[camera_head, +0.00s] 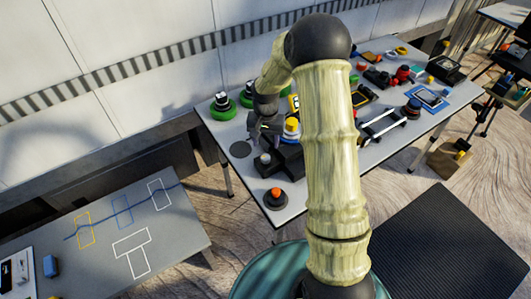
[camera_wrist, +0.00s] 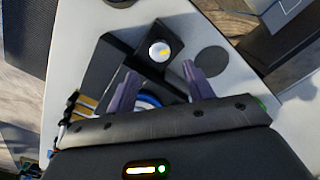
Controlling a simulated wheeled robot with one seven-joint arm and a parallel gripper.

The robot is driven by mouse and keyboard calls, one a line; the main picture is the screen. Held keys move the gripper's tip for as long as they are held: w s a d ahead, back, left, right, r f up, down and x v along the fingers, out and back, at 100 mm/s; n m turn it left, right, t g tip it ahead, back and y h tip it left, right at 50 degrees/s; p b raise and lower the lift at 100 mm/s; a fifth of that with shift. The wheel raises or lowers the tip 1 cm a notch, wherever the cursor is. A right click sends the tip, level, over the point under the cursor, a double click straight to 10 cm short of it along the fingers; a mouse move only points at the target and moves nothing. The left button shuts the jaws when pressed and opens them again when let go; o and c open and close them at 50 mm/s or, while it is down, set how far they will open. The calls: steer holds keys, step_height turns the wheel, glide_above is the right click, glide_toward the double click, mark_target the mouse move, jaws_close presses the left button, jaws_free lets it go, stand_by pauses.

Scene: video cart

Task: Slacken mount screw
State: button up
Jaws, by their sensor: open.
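A pale round knob with a yellow mark (camera_wrist: 160,51), which looks like the mount screw, sits on a black block (camera_wrist: 121,53) in the wrist view. In the head view the knob (camera_head: 265,158) is small, at the front left of the black block (camera_head: 290,160). My gripper (camera_wrist: 160,74) is open, with its two purple-grey fingers apart and nothing seen between the tips. The knob appears just beyond the fingertips, apart from them. In the head view my gripper (camera_head: 264,136) hangs above the block's left end; its fingertips are hard to make out.
A yellow, white and blue round part (camera_head: 291,127) stands close to my gripper. A red-topped button (camera_head: 276,193) is at the table's front edge, and green-based pieces (camera_head: 222,105) are behind. The right side of the table (camera_head: 399,152) is crowded. A dark flat disc (camera_head: 240,149) lies left.

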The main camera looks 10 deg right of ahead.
mark_target(266, 157)
step_height(266, 157, down, 8)
steer(key=shift+r+p, duration=0.25)
steer(key=shift+p, duration=0.35)
steer(key=shift+c, duration=0.2)
steer(key=c, duration=0.9)
